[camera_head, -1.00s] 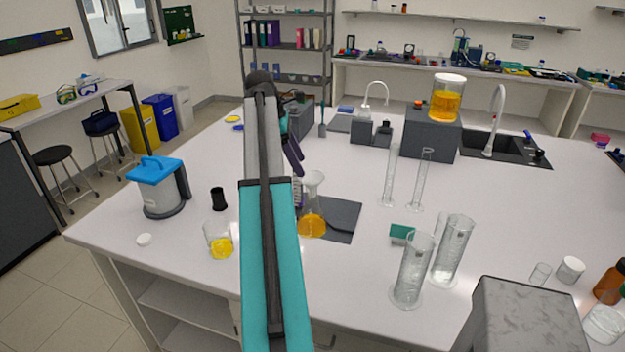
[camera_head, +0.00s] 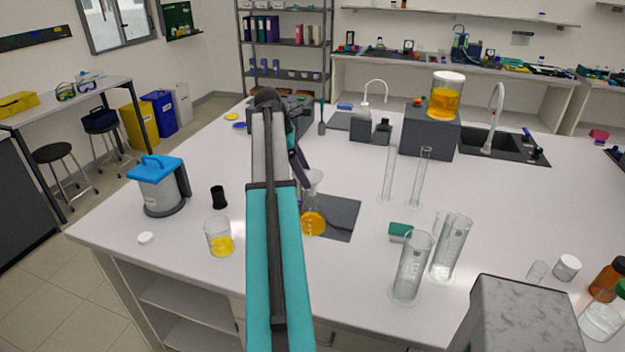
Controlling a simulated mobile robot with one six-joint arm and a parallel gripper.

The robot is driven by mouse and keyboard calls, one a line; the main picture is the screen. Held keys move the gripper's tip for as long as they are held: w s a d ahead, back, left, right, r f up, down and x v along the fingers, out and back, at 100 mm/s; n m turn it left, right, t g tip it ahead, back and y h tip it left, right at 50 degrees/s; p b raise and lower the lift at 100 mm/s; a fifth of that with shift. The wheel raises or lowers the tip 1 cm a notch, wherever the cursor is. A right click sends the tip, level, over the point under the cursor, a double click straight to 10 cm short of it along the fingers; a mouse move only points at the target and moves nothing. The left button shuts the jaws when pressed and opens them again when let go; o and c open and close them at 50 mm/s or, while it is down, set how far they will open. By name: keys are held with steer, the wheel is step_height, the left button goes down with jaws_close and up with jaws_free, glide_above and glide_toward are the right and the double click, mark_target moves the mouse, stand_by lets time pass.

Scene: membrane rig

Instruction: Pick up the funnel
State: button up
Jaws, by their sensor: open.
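A clear glass funnel (camera_head: 315,178) appears to stand in the neck of a flask (camera_head: 312,222) with orange liquid, on the white bench. The flask is upright at the left edge of a dark grey mat (camera_head: 343,215). My teal and grey arm covers the left side of both. My gripper (camera_head: 302,178) shows only in part, as dark purple pieces just behind the arm, close to the funnel's left side. It is open. Its fingertips are mostly hidden, and I cannot tell whether they touch the funnel.
A beaker with yellow liquid (camera_head: 220,238) and a black cup (camera_head: 218,197) stand left of my arm. Tall glass cylinders (camera_head: 410,268) stand to the right, with slim ones (camera_head: 420,178) behind. A grey block (camera_head: 430,135) carries an orange jar. The bench behind the mat is fairly clear.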

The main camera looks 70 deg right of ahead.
steer(key=shift+p+x, duration=0.55)
steer(key=shift+x, duration=1.5)
steer(key=c, duration=0.6)
